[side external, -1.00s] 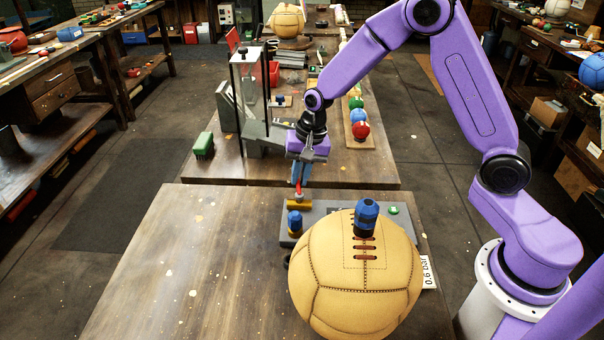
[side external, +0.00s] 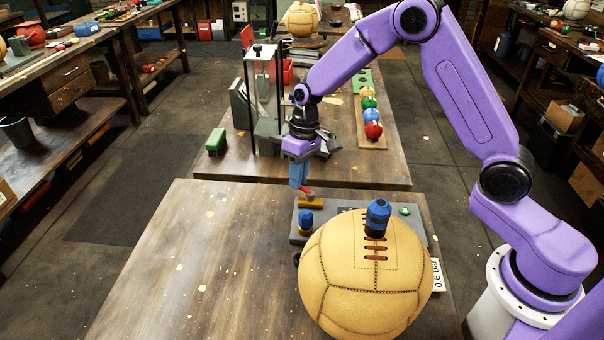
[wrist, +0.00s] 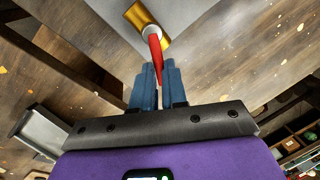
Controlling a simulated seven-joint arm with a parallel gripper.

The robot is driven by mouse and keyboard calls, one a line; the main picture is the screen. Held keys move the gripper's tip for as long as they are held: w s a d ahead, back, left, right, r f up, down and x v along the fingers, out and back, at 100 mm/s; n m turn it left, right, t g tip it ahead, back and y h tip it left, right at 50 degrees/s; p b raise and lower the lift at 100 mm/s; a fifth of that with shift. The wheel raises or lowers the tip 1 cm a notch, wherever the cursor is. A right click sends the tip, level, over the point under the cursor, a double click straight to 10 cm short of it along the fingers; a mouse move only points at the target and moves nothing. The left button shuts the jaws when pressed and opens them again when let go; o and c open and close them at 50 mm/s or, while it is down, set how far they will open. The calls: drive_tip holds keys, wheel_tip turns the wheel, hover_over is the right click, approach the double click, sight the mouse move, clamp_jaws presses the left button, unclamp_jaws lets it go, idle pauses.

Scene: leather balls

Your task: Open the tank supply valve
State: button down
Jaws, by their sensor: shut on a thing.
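The supply valve is a brass body (side external: 311,202) with a red lever (side external: 307,192), on a grey panel (side external: 336,212) behind the ball. In the side view the lever leans up and left from the brass body. The wrist view also shows the brass body (wrist: 141,16) and the red lever (wrist: 155,46). My gripper (side external: 299,185) has blue fingers, shut on the lever's free end; they hide that end. In the wrist view the fingers (wrist: 158,78) sit on either side of it.
A large tan leather ball (side external: 362,285) with a blue fitting (side external: 377,217) hides part of the panel. A blue knob (side external: 306,221), a green button (side external: 405,211) and a "0.6 bar" sign (side external: 437,274) are close by. The table's left side is clear.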

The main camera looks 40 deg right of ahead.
drive_tip(key=n, duration=0.2)
drive_tip(key=a+n, duration=0.1)
drive_tip(key=n+g, duration=0.1)
drive_tip(key=n, duration=0.1)
drive_tip(key=shift+s+a+n+h, duration=0.3)
drive_tip(key=shift+s+a, duration=0.05)
drive_tip(key=shift+a, duration=0.05)
idle(0.3)
drive_tip(key=c, duration=1.2)
unclamp_jaws()
drive_tip(key=shift+o, duration=0.2)
drive_tip(key=shift+r, duration=0.1)
wheel_tip(320, 180, up, 17)
drive_tip(key=w+d, duration=0.2)
drive_tip(key=shift+w+d, duration=0.15)
drive_tip(key=shift+w, duration=0.05)
